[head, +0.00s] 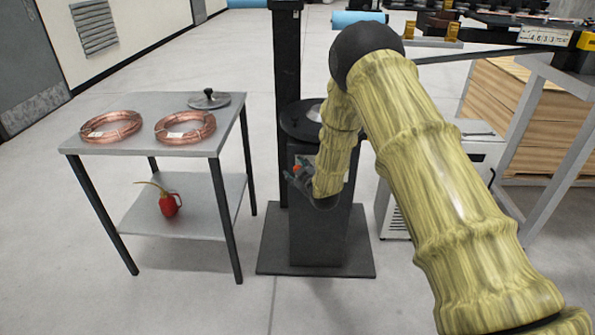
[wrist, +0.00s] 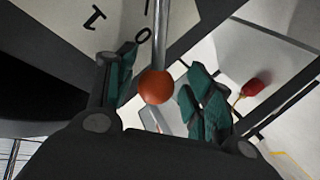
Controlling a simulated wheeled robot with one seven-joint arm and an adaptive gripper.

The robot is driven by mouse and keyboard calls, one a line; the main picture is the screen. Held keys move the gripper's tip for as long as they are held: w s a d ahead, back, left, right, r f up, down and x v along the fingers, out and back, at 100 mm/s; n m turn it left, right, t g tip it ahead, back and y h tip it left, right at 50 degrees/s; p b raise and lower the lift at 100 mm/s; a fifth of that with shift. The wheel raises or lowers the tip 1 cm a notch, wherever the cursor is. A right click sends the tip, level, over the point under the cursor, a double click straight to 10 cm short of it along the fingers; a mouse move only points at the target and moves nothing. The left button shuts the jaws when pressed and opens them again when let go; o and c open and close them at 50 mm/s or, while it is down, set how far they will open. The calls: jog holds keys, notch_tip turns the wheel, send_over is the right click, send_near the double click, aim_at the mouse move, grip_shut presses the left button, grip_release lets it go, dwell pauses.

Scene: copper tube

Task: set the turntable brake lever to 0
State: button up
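The brake lever shows in the wrist view as a metal rod (wrist: 162,35) with an orange ball knob (wrist: 155,87) at its end. A pale scale plate (wrist: 70,30) beside it bears a 1 and a 0; the rod passes just to the right of the 0. My gripper (wrist: 161,64) is open, one finger on each side of the lever, with gaps visible beside the knob. In the head view, my gripper (head: 299,175) is at the upper front of the dark turntable pedestal (head: 318,235), with the knob (head: 297,167) showing as a small red-orange spot. My arm hides part of the pedestal.
A grey table (head: 150,142) on the left holds two copper coils (head: 111,127) and a dark lid-like disc (head: 209,100). A red oil can (head: 169,204) stands on its lower shelf. A black post (head: 288,75) rises behind the pedestal. A light cabinet (head: 397,215) stands to the right.

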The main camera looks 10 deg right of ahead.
jog(key=shift+s+r, duration=0.1)
jog(key=v, duration=1.2)
jog(key=s+f+m+g+h, duration=0.15)
jog(key=s+f+g, duration=0.25)
jog(key=s+f, duration=0.7)
jog(key=s+f+m+g, duration=0.3)
jog(key=s+f, duration=0.4)
jog(key=s, duration=0.7)
jog(key=s+f+m+g+h, duration=0.1)
jog(key=s+f+m+g, duration=0.25)
jog(key=s+f, duration=0.75)
jog(key=s+m+g, duration=0.1)
jog(key=s+g, duration=0.4)
jog(key=s, duration=1.2)
notch_tip(320, 180, up, 16)
jog(key=p, duration=1.5)
jog(key=shift+a+p, duration=0.25)
jog(key=shift+p, duration=0.05)
